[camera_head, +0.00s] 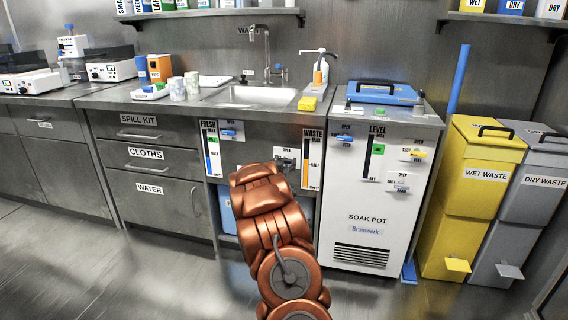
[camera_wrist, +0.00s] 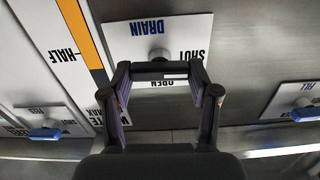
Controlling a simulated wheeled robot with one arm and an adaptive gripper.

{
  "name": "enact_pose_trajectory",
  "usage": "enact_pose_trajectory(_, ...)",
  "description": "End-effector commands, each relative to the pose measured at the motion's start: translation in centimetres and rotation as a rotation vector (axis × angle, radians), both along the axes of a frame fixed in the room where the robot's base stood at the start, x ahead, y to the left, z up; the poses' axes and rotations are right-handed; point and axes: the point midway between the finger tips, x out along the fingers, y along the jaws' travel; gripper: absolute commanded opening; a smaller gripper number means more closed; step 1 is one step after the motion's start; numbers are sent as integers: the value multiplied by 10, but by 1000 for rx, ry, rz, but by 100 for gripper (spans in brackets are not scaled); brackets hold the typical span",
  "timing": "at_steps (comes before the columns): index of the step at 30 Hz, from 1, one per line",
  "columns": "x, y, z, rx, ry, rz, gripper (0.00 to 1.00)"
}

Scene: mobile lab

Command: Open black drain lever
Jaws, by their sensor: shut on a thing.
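The drain plate (camera_wrist: 130,35) is white with blue DRAIN lettering and the words SHUT and OPEN, upside down in the wrist view. A rounded grey pivot (camera_wrist: 158,55) stands out from it. In the head view the drain plate (camera_head: 287,153) is on the sink cabinet front, partly hidden by my copper arm.
The waste gauge (camera_head: 312,158) is right of the drain plate, and the fresh gauge (camera_head: 210,150) with a blue fill lever (camera_head: 229,133) is left. The white soak pot (camera_head: 365,215) stands to the right. The sink (camera_head: 255,95) is above. Floor at left is clear.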

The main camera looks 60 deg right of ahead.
Motion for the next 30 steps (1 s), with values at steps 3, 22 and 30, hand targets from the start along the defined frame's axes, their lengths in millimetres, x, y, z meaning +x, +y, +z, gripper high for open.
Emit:
enact_pose_trajectory(3, -1, -1, 0, 20, -53, -2, 25)
enact_pose_trajectory(22, -4, -2, -1, 202, -555, -5, 26)
enact_pose_trajectory(30, -5, -3, -4, 291, -793, -6, 26)
